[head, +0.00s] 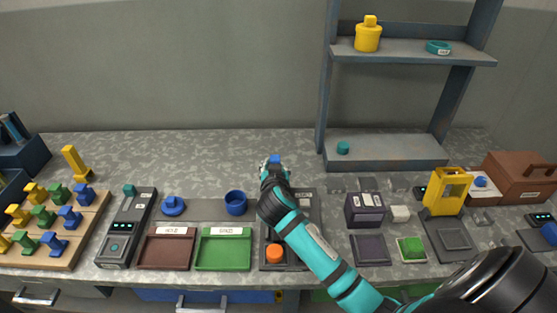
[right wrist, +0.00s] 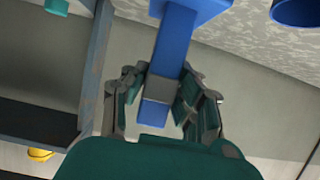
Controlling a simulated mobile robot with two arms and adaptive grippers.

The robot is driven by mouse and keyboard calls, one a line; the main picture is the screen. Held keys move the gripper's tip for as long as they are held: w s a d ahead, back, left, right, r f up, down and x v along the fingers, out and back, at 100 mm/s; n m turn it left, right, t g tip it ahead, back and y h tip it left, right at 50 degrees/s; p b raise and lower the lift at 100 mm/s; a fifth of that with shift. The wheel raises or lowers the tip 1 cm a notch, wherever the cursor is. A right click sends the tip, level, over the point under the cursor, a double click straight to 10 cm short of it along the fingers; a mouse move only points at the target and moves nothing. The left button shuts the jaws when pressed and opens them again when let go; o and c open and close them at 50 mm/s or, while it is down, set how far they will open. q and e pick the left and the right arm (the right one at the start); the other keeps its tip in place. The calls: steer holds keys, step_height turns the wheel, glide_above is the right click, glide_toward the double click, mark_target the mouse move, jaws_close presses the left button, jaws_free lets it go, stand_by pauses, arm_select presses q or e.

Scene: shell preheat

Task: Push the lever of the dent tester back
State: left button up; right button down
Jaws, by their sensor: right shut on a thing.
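My right gripper (head: 275,163) is at the middle of the counter, toward the back, with its teal arm reaching in from the lower right. In the right wrist view its fingers (right wrist: 158,105) are closed around the blue bar of a blue piece (right wrist: 175,45), which widens into a flat block. A bit of this blue piece (head: 275,158) shows at the fingertips in the head view. A yellow frame device (head: 447,190) stands on a dark base at the right. I cannot tell for sure which device is the dent tester or where its lever is. My left gripper is not in view.
A dark station with an orange knob (head: 275,253) lies partly under my right arm. A red tray (head: 167,250), green tray (head: 223,252) and blue cup (head: 236,203) are left of it. A purple-black box (head: 364,210) and a shelf (head: 385,150) are to the right.

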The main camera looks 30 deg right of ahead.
steer(key=w+g+p, duration=0.1)
steer(key=p, duration=0.2)
steer(key=w+d+g+y+p, duration=0.1)
steer(key=g+p, duration=0.1)
steer(key=p, duration=0.1)
steer(key=shift+d+r+y, duration=0.2)
steer(key=shift+y, duration=0.1)
arm_select(q)
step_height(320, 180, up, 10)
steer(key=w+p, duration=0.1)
steer(key=p, duration=0.1)
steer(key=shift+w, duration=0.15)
arm_select(e)
steer(key=shift+w+d+f+g+y, duration=0.2)
steer(key=shift+w+f+g+y, duration=0.1)
steer(key=shift+w+f+g, duration=0.15)
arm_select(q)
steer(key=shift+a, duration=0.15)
arm_select(e)
steer(key=shift+s, duration=0.1)
steer(key=c, duration=1.4)
jaws_free()
steer(key=o, duration=0.4)
steer(key=shift+f, duration=0.1)
steer(key=shift+c, duration=0.2)
